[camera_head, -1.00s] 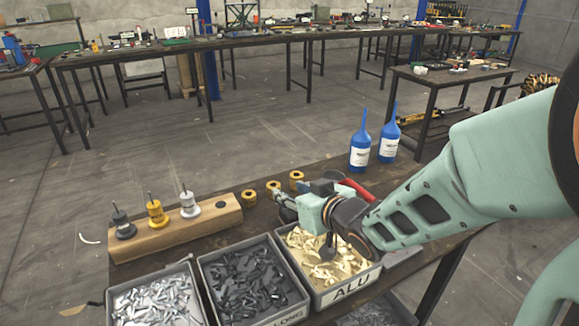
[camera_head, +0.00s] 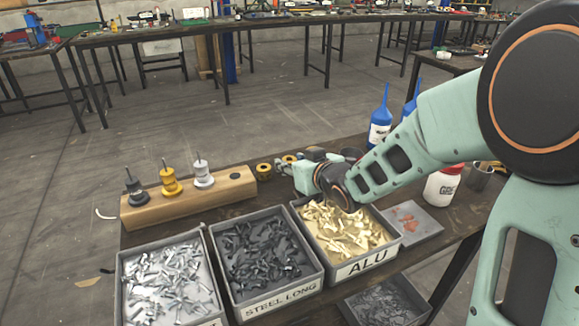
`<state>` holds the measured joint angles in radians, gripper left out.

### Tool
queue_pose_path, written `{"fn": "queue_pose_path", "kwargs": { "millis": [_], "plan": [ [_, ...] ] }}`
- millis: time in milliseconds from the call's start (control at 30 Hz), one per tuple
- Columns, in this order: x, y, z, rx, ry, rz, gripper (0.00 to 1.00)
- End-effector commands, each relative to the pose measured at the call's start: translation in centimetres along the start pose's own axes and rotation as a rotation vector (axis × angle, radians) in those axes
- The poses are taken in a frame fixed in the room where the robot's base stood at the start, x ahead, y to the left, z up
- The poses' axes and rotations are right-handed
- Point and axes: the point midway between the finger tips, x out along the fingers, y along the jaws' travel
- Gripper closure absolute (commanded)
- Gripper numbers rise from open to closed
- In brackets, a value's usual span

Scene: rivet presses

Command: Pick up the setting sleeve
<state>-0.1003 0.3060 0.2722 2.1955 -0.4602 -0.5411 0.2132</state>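Two short brass-coloured sleeves with dark holes are in view on the dark table; I take these to be the setting sleeves. One sleeve (camera_head: 264,172) stands at the right end of the wooden block. The other sleeve (camera_head: 289,158) is just behind my gripper and partly covered by it. My gripper (camera_head: 283,168) reaches in from the right, low over the table behind the bins, its tips pointing left between the two sleeves. The fingers are small and partly hidden, so I cannot tell whether they hold a sleeve.
A wooden block (camera_head: 228,187) holds dark, yellow and silver posts. In front are grey bins of silver pieces (camera_head: 120,270), dark pieces (camera_head: 214,240) and gold pieces (camera_head: 398,243). Blue bottles (camera_head: 379,130) stand behind my arm; a white jar (camera_head: 442,187) stands right of it.

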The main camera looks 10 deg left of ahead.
Motion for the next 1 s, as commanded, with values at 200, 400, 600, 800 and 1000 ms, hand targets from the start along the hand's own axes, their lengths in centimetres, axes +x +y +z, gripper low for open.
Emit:
{"fn": "queue_pose_path", "kwargs": {
  "millis": [200, 400, 600, 800, 1000],
  "plan": [
    [-0.1, 0.0, 0.0, 0.000, 0.000, 0.000, 0.78],
    [-0.1, 0.0, 0.0, 0.000, 0.000, 0.000, 1.00],
    [-0.1, 0.0, -0.1, 0.000, 0.002, 0.000, 1.00],
    [-0.3, 0.0, -0.8, -0.001, 0.004, 0.000, 1.00],
    [-1.4, 0.1, -3.3, -0.001, 0.006, 0.001, 1.00]
  ]
}}
